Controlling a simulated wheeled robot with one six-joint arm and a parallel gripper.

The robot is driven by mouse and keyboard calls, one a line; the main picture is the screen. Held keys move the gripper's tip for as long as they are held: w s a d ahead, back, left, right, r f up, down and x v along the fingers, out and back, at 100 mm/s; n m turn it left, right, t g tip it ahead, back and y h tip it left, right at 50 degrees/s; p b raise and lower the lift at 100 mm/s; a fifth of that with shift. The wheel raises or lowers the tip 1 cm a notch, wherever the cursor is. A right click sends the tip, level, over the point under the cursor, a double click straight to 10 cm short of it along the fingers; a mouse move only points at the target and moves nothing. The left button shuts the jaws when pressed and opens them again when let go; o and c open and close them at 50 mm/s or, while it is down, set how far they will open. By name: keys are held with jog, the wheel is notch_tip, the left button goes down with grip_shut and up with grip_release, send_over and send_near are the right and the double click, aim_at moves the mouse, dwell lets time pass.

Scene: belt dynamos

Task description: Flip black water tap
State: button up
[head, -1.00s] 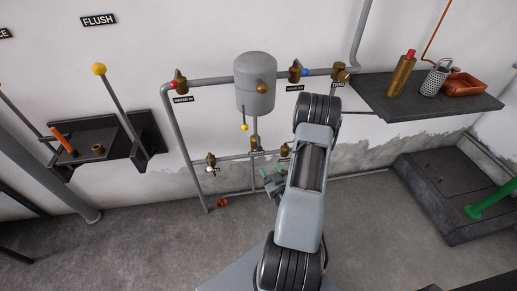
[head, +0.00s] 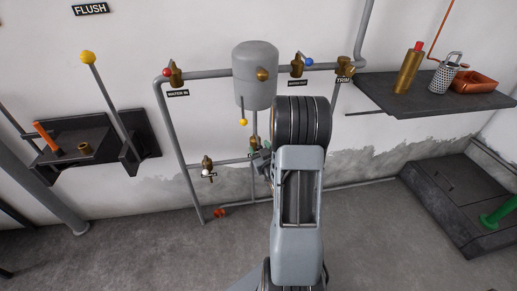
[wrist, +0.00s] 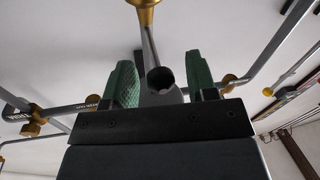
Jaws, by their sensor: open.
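My gripper (head: 258,158) has green fingers and is open at the lower pipework below the grey tank, partly hidden by my arm in the head view. In the wrist view the two green fingers of my gripper (wrist: 160,72) stand apart. A dark, rounded thing (wrist: 160,80) shows between them, probably the black tap's knob; I cannot tell whether it touches a finger. A brass valve (head: 254,143) on the lower pipe is close to the fingertips in the head view. Its handle is not clear there.
The grey tank (head: 255,75) hangs above my gripper. A white-knobbed valve (head: 207,168) is to the left. A dark shelf (head: 385,100) juts out at right.

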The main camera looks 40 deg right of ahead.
jog(key=shift+x, duration=1)
